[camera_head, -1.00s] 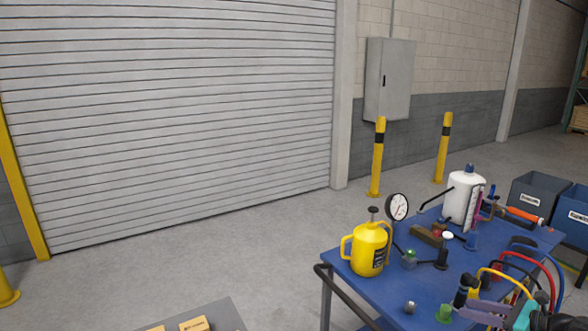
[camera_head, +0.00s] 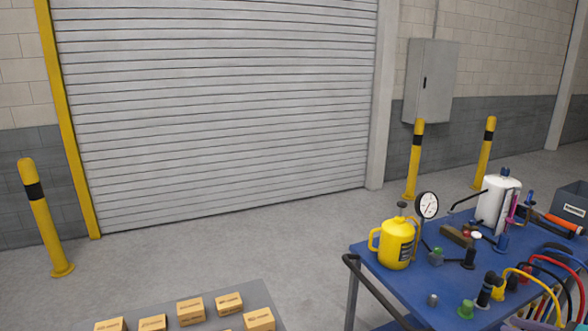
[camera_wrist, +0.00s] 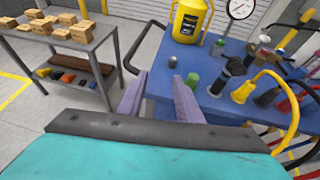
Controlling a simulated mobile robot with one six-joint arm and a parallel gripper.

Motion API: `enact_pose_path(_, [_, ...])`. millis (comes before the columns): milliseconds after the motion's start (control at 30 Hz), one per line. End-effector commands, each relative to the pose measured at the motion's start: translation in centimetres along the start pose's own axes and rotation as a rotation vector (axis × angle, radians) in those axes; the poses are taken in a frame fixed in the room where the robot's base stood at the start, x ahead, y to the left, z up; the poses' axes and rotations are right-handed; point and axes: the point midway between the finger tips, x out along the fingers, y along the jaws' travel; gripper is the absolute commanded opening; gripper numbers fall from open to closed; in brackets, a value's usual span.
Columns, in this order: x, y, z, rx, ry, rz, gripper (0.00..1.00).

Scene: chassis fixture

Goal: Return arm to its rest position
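My gripper (camera_wrist: 160,98) shows in the wrist view, its two purple-grey fingers spread apart with nothing between them. My arm's rest position is not marked in any view.
The cart carries a yellow canister (camera_head: 397,243), a dial gauge (camera_head: 427,205), a white bottle (camera_head: 495,207) and coloured hoses (camera_head: 556,282). A grey table with small boxes (camera_head: 190,312) stands at lower left. Yellow bollards (camera_head: 45,220) stand by the shutter (camera_head: 220,110).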

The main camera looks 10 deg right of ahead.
Motion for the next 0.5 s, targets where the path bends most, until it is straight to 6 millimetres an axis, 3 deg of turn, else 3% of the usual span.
enact_pose_path(500, [6.5,3.0,-3.6,-0.093,0.079,0.093,0.32])
